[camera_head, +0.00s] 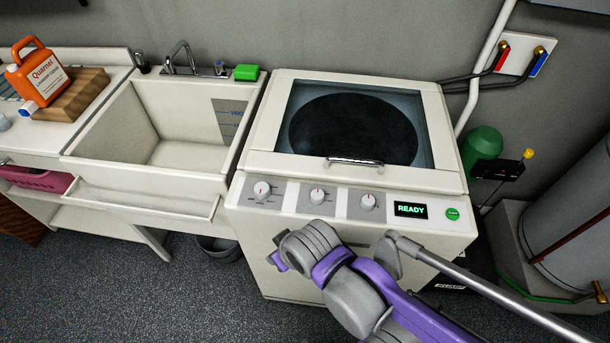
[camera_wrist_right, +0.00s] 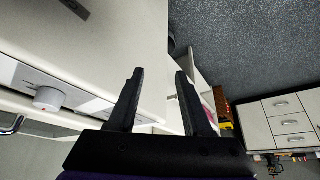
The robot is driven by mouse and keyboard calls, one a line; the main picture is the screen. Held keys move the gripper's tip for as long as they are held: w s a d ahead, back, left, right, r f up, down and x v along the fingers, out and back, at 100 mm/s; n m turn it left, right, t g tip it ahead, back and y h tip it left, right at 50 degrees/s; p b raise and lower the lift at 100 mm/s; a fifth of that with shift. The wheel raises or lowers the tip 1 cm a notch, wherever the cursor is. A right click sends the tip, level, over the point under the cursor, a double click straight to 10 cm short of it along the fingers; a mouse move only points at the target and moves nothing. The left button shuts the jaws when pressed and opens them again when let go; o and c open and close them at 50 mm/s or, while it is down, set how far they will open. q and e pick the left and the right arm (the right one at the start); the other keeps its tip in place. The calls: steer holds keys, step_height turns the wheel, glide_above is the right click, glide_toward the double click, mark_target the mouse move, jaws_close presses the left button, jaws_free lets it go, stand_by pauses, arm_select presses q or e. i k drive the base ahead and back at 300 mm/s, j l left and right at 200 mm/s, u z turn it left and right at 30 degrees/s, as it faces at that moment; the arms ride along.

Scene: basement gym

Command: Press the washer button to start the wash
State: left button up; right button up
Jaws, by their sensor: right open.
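The white washer (camera_head: 270,163) stands in the middle of the head view with its dark glass lid closed. Its front panel has several knobs, a display (camera_head: 411,210) reading READY in green, and a round green button (camera_head: 453,213) at the right end. My right arm reaches in from the lower right, in front of the washer. Its gripper end is by the washer's front, left of and below the button; its fingers are hidden there. In the right wrist view my right gripper (camera_wrist_right: 159,72) is open and empty, with a white knob (camera_wrist_right: 48,98) to its left. My left gripper is not in view.
A laundry sink (camera_head: 170,155) stands left of the washer. A water heater (camera_head: 577,240) and green tank (camera_head: 482,147) stand at the right. Dark carpet lies open in front.

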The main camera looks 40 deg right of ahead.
mark_target(451, 214)
steer(key=z, duration=2.85)
